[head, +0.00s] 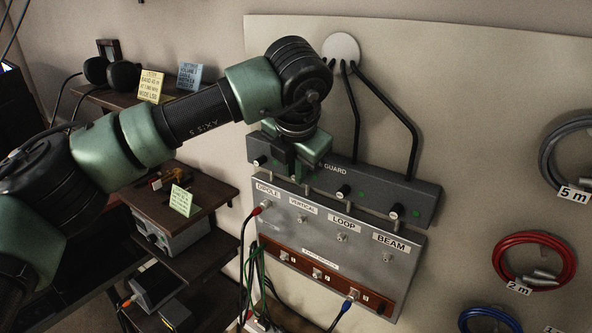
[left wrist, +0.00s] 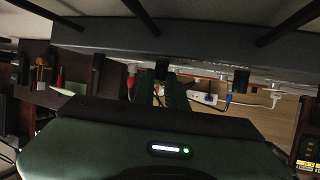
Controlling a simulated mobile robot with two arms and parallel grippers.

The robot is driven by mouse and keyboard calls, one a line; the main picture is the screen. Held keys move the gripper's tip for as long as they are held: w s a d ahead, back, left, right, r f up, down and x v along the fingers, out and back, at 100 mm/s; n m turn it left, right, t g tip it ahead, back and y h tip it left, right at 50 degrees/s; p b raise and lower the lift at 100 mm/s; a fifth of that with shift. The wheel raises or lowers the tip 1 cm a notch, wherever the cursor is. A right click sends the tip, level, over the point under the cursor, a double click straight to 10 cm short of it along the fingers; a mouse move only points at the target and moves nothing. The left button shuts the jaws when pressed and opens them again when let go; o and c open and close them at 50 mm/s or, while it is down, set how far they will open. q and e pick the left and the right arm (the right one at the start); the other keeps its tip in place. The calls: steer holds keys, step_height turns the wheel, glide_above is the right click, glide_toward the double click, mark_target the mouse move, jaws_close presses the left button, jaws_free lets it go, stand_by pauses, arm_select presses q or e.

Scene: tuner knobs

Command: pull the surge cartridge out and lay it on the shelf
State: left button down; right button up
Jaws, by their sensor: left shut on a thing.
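The grey surge guard box (head: 375,190) is mounted on the wall panel, its label partly covered by my arm. Black cartridges (head: 343,191) stick out of its front, some with a green light beside them. My left gripper (head: 300,172) is at the left half of the box. It is shut on a black surge cartridge, which shows between the green fingers in the left wrist view (left wrist: 162,71). The held cartridge appears to be at the box face; its seating is hidden. A dark wooden shelf (head: 215,197) with small items and a green note is at the left. My right gripper is not visible.
Just below the box is a silver antenna panel (head: 320,240) with sockets and plugged cables. Black cables (head: 385,105) rise from the box to a round wall plate. Coiled cables (head: 535,262) hang at the right. More shelves with devices stand at the left.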

arm_select(q)
steer(key=shift+s+a+b, duration=0.6)
steer(key=shift+s+b, duration=0.2)
steer(key=shift+b, duration=0.05)
steer(key=shift+s+a+b, duration=0.6)
steer(key=shift+s+b, duration=0.2)
steer(key=shift+s+a, duration=0.15)
steer(key=shift+s, duration=0.05)
steer(key=shift+s+a+b, duration=0.3)
steer(key=shift+s+b, duration=0.1)
steer(key=shift+b, duration=0.15)
